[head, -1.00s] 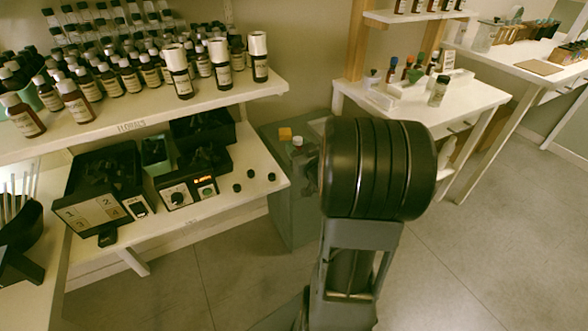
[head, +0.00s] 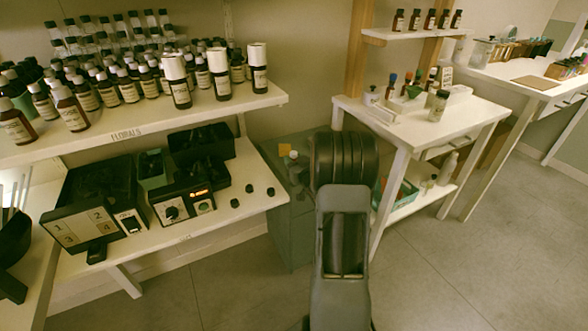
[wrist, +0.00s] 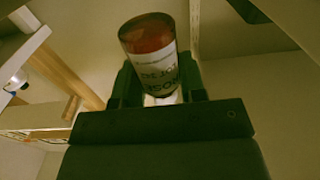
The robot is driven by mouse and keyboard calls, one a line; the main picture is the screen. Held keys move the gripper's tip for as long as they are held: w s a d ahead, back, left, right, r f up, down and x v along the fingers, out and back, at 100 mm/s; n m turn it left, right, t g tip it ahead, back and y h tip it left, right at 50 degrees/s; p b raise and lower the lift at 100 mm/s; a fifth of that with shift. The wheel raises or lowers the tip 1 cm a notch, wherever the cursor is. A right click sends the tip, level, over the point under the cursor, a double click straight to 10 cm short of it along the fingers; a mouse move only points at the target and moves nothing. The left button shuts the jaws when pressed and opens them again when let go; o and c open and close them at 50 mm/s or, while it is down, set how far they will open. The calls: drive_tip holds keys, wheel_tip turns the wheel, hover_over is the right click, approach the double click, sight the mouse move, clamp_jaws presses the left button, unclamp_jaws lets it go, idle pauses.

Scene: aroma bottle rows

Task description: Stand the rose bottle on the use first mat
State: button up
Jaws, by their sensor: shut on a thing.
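My gripper (wrist: 158,84) is shut on a bottle (wrist: 150,48) in the wrist view. The bottle has reddish-brown glass and a white label whose print is too blurred to read surely as rose. In the head view my arm hides most of my gripper; a small white cap (head: 293,154) shows at its left edge, seemingly that of the held bottle. I cannot make out a mat marked use first.
Bottles crowd the upper left shelf (head: 135,132), labelled florals. Below it, a shelf (head: 215,219) holds black devices and loose black caps. A white table (head: 465,118) with small bottles and a tray stands right of my arm. The floor at front right is clear.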

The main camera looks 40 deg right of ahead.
wheel_tip(320, 180, down, 4)
drive_tip(key=shift+w+d+r+b, duration=0.1)
drive_tip(key=shift+r+b, duration=0.15)
drive_tip(key=shift+b, duration=0.2)
drive_tip(key=shift+f+b, duration=0.5)
drive_tip(key=shift+b, duration=0.1)
drive_tip(key=o, duration=0.9)
drive_tip(key=shift+r, duration=0.1)
